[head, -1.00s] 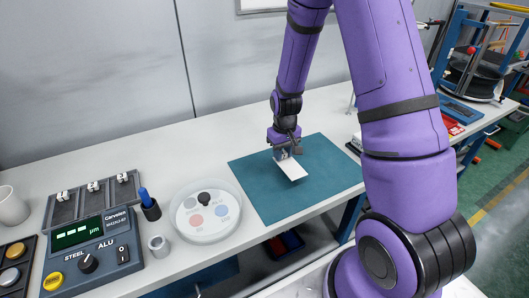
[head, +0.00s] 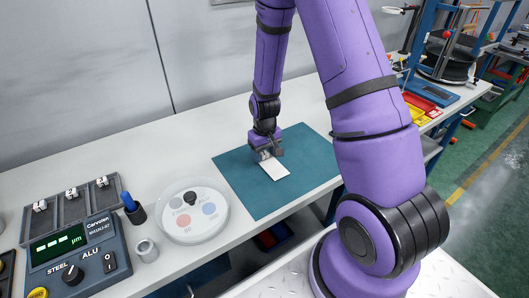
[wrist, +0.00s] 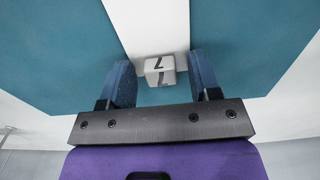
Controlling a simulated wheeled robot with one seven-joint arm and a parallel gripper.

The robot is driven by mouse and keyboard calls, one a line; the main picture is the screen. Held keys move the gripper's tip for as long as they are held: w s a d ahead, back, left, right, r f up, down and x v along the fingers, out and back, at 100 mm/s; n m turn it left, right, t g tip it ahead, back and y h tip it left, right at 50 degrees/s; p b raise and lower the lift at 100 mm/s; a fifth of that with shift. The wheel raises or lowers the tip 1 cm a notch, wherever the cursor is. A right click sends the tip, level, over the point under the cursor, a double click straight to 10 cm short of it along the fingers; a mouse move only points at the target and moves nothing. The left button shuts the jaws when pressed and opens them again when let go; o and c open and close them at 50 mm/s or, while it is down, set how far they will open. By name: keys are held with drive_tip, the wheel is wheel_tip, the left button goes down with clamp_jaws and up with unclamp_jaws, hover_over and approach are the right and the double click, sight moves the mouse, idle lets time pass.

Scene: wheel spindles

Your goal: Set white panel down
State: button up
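The white panel (head: 275,169) lies on the teal mat (head: 308,153), apparently flat. In the wrist view the panel (wrist: 150,25) runs away from my gripper, with a small grey block (wrist: 160,70) marked 7 at its near end. My gripper (head: 266,154) is low over the mat at the panel's far end. In the wrist view its two blue fingers (wrist: 160,62) stand on either side of the block, with a visible gap on each side. My gripper is open. Whether the block is fixed to the panel I cannot tell.
Left of the mat are a round dish (head: 193,224) with coloured discs, a dark pen cup (head: 136,213), a small metal cup (head: 147,250) and a gauge box (head: 75,255) marked STEEL and ALU. The bench (head: 240,115) behind the mat is clear.

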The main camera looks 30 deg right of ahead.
drive_tip(key=shift+r, duration=0.1)
drive_tip(key=s+a+r+t, duration=0.1)
drive_tip(key=s+r, duration=0.2)
drive_tip(key=r, duration=0.7)
drive_tip(key=s+a+r+t, duration=0.1)
drive_tip(key=s+a+r, duration=0.15)
drive_tip(key=r, duration=0.75)
drive_tip(key=s+a+r+t, duration=0.1)
drive_tip(key=s+r, duration=0.3)
drive_tip(key=r, duration=0.6)
drive_tip(key=s+a+r+t, duration=0.2)
drive_tip(key=s+r, duration=0.6)
drive_tip(key=s, duration=0.6)
